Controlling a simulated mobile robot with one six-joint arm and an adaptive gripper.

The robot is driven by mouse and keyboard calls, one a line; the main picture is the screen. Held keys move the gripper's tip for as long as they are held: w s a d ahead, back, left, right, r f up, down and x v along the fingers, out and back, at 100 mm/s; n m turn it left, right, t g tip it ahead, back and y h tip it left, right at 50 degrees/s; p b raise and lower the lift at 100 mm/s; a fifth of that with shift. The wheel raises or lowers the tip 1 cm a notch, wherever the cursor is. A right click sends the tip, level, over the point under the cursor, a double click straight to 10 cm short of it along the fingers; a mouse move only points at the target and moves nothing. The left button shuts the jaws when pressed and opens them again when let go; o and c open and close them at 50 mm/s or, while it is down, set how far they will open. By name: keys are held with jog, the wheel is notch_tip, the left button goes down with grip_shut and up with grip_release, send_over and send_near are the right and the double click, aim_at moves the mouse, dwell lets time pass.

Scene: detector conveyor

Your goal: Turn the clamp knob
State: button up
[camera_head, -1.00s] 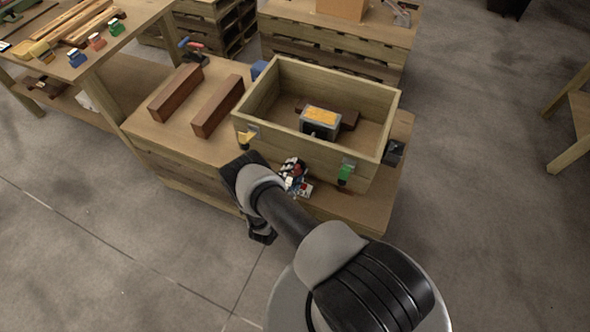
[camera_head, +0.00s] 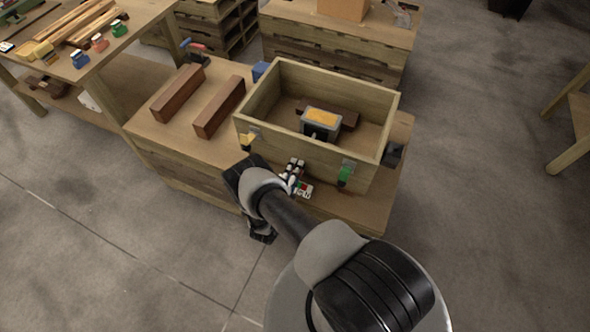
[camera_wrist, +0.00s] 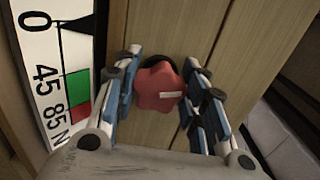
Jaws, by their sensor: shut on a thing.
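The red, lobed clamp knob (camera_wrist: 158,88) has a white mark on its face and shows in the middle of the wrist view. My gripper (camera_wrist: 162,84) is shut on it, with blue-padded fingers on its left and right sides. A white scale plate (camera_wrist: 50,75) marked 0, 45 and 85 N stands left of the knob, with a green and a red band. A black pointer lies near the 0. In the head view my gripper (camera_head: 294,176) is at the front of the wooden box (camera_head: 282,141); the knob is hidden there.
A green clamp (camera_head: 346,173) and a yellow clamp (camera_head: 247,140) sit on the box front. A grey block with a yellow top (camera_head: 321,119) lies inside the box. Two brown beams (camera_head: 219,107) lie left of it on the workbench.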

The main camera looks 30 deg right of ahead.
jog(key=shift+m, duration=0.3)
jog(key=o, duration=1.1)
jog(key=v, duration=1.2)
jog(key=shift+s, duration=0.1)
